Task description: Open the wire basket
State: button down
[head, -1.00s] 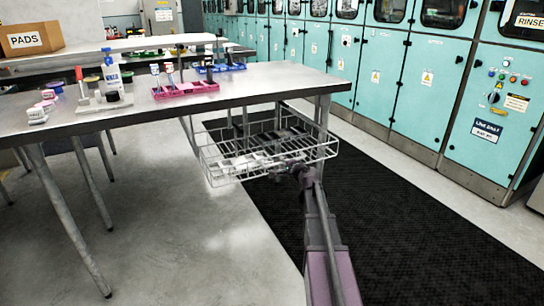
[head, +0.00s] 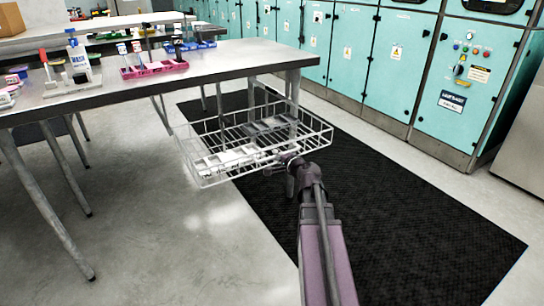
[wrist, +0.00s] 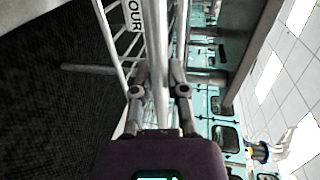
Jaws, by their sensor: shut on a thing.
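The wire basket (head: 205,181) hangs below the steel table's edge and stands well out from under it, its open top showing. White pieces and a dark grey piece lie in it. My gripper (head: 286,158) is at the basket's front side, on the right in the head view. In the wrist view my gripper (wrist: 160,92) has its two fingers closed on either side of a pale bar of the basket (wrist: 158,50). A white label with dark letters, partly cut off, shows beside that bar. The basket's rear end near the table is partly hidden.
The steel table (head: 225,62) carries a pink rack (head: 155,69), a blue rack and bottles. A black mat (head: 390,215) covers the floor around my arm. Teal cabinets (head: 395,65) line the back. Floor to the left of the basket is clear, apart from table legs.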

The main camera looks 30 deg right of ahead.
jog(key=shift+d, duration=0.25)
jog(key=c, duration=0.7)
grip_release()
jog(key=shift+o, duration=0.3)
jog(key=shift+a, duration=0.15)
jog(key=shift+s, duration=0.1)
